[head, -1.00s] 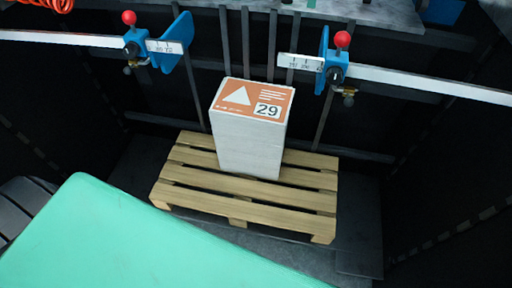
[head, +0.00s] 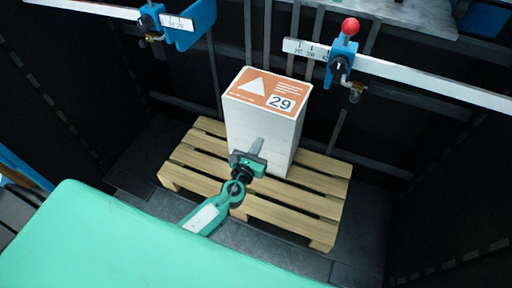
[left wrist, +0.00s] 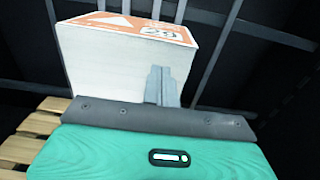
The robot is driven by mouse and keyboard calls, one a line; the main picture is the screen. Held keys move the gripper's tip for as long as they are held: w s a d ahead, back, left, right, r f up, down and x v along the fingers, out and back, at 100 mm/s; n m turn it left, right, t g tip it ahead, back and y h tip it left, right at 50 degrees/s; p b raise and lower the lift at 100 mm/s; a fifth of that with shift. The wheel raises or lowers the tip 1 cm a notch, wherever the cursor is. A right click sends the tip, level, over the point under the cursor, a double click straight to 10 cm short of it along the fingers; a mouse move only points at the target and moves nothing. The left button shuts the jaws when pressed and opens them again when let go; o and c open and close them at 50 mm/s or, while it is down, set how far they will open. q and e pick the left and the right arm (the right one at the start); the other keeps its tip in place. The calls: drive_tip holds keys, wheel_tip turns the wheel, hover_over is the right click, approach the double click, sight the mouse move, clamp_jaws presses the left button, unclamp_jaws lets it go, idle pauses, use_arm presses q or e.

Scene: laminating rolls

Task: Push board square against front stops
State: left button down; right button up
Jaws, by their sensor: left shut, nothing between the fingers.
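A tall white stack with an orange and white top label marked 29 (head: 268,92) stands upright on a wooden pallet (head: 290,212). It also shows in the left wrist view (left wrist: 105,60). No separate single board can be made out. My left gripper (head: 256,146) is shut and empty, its fingertips in front of the stack's near face. It also shows in the left wrist view (left wrist: 160,86). Whether it touches the stack I cannot tell. Dark vertical bars (head: 292,40) rise behind the stack; they may be the stops. My right gripper is not in view.
White scaled rails carry a blue clamp with a flat blue plate (head: 192,24) at left and a red-knobbed blue clamp (head: 342,55) at right. Dark walls close in both sides. Dark floor (head: 140,165) lies open left of the pallet.

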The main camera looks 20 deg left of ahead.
use_arm(q)
approach(275, 113)
drive_tip(key=w+b, duration=0.1)
drive_tip(key=w, duration=0.5)
drive_tip(key=shift+f, duration=0.2)
drive_tip(key=shift+w, duration=0.2)
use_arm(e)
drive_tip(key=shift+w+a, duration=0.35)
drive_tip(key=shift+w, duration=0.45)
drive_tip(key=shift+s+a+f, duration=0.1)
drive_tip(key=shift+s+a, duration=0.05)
use_arm(q)
drive_tip(key=shift+w, duration=0.1)
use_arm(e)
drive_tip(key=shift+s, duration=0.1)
